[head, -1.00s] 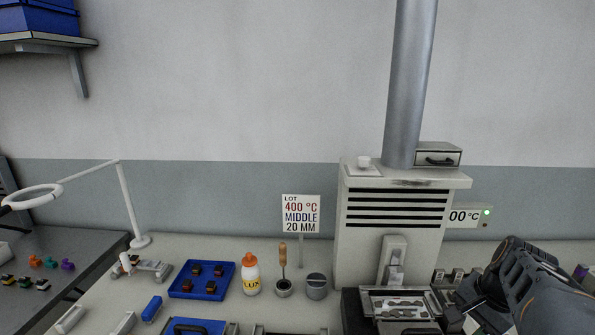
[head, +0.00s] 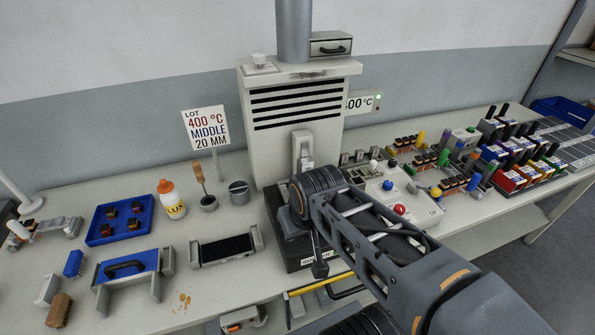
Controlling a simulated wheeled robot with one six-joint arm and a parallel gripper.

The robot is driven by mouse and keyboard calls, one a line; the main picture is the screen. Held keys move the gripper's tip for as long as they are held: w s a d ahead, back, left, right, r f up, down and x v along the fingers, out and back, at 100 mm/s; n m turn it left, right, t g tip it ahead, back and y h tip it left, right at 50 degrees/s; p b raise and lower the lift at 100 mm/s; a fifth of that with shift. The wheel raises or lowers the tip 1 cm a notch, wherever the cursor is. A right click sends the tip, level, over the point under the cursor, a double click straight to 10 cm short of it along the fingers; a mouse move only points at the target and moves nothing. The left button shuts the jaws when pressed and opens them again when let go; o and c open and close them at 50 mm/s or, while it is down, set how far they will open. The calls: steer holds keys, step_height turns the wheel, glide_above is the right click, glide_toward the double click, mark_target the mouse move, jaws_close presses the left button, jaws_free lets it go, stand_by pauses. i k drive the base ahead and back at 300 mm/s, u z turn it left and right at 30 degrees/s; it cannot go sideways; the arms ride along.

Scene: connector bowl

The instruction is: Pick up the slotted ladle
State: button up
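I cannot make out a slotted ladle for certain. A wooden-handled tool (head: 200,178) stands upright in a small dark cup, left of the hooded machine; its lower end is hidden, so I cannot tell what it is. My gripper (head: 319,269) hangs below my wrist in front of the machine, over the right side of its dark base. It is small and dark here, and its fingers are not clear. I see nothing held in it. My arm comes in from the lower right and hides part of the bench.
The hooded machine (head: 290,120) with its pipe stands at the back. Left are a lidded grey pot (head: 239,192), a bottle (head: 172,205) and a blue tray (head: 104,236). A black plate in a holder (head: 226,249) is nearer. Coloured buttons and racks fill the right.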

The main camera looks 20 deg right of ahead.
mark_target(207, 201)
steer(key=k, duration=0.9)
steer(key=z, duration=1)
steer(key=i, duration=0.6)
steer(key=u, duration=0.85)
steer(key=i, duration=0.45)
